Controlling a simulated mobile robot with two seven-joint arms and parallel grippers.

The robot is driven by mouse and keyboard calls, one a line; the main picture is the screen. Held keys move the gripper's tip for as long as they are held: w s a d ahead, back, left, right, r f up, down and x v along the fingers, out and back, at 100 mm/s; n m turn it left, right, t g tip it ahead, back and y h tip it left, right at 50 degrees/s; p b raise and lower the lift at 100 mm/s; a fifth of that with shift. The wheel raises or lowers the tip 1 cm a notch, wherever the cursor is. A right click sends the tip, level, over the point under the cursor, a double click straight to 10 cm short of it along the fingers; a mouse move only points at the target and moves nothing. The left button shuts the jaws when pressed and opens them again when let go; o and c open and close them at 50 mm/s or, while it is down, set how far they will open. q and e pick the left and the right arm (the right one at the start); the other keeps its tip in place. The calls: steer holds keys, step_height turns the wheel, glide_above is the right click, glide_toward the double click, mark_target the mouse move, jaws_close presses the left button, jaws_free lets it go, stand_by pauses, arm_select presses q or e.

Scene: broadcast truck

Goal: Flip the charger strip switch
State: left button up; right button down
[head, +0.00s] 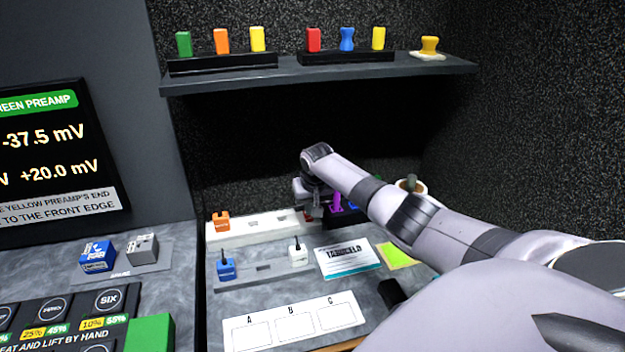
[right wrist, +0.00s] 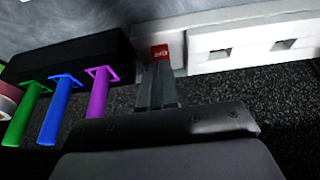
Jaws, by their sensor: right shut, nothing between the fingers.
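The white charger strip (head: 255,226) lies along the back of the counter, with an orange plug at its left end. It also shows in the right wrist view (right wrist: 225,51). Its red switch (right wrist: 159,52) sits at the end of the strip beside the black holder. My right gripper (head: 314,209) is shut and empty, at that end of the strip. In the right wrist view my fingertips (right wrist: 158,68) are right at the switch and hide part of it. I cannot tell whether they touch it, or its position. My left gripper is not in view.
A black holder (right wrist: 70,63) with green, blue and purple handles stands close beside the switch. A grey strip (head: 264,268) with blue and white plugs lies in front. A card (head: 347,258) and a cup (head: 411,188) are near my right arm. A shelf (head: 320,73) hangs above.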

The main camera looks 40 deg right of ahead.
steer(key=v, duration=0.4)
steer(key=shift+w+r, duration=0.2)
steer(key=shift+r, duration=0.05)
step_height(320, 180, up, 8)
glide_above(311, 224)
steer(key=s+a, duration=0.1)
steer(key=s, duration=0.1)
steer(key=shift+s+a+f, duration=0.15)
steer(key=shift+a+f, duration=0.05)
